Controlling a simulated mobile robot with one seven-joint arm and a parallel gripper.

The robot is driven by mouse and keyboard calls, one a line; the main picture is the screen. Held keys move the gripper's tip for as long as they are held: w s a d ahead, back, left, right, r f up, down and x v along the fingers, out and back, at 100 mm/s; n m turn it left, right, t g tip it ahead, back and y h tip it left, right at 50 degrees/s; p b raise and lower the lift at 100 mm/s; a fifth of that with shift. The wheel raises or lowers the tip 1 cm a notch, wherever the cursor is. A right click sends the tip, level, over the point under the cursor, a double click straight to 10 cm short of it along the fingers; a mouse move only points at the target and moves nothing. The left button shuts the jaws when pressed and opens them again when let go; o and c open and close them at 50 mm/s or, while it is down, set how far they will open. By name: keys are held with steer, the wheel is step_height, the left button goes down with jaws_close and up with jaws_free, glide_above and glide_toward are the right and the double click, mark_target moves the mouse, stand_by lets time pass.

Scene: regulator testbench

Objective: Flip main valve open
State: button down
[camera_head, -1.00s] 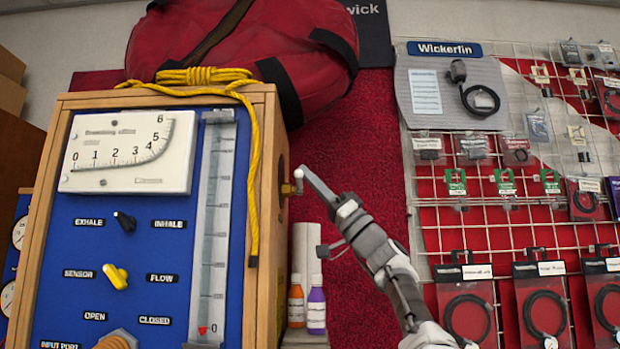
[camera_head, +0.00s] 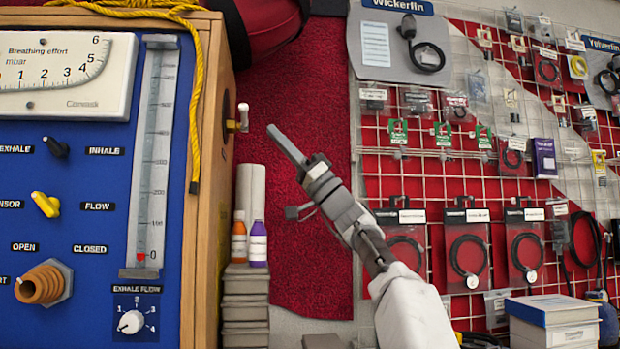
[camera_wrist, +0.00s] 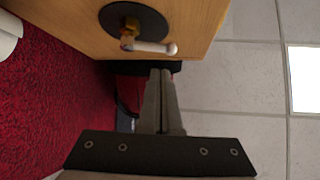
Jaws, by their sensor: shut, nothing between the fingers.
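The valve on the right side wall of the wooden test box (camera_head: 213,85) has a brass stem and a short white handle (camera_head: 243,117). In the wrist view the handle (camera_wrist: 152,47) lies crosswise in front of a black round plate (camera_wrist: 135,21). My gripper (camera_head: 272,129) is shut and empty, its fingers pointing up and left. In the head view its tips are a little right of the handle, apart from it. In the wrist view the fingertips (camera_wrist: 163,72) are just below the handle; a small gap shows.
The blue panel (camera_head: 80,165) carries a gauge, flow tube and knobs. Two small bottles, orange (camera_head: 239,240) and purple (camera_head: 258,245), stand below the valve. A wire rack (camera_head: 470,190) with hanging packs is at right. Yellow rope (camera_head: 197,90) hangs on the box.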

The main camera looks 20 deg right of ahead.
steer(key=v, duration=1)
steer(key=shift+s+a, duration=0.1)
steer(key=shift+a, duration=0.05)
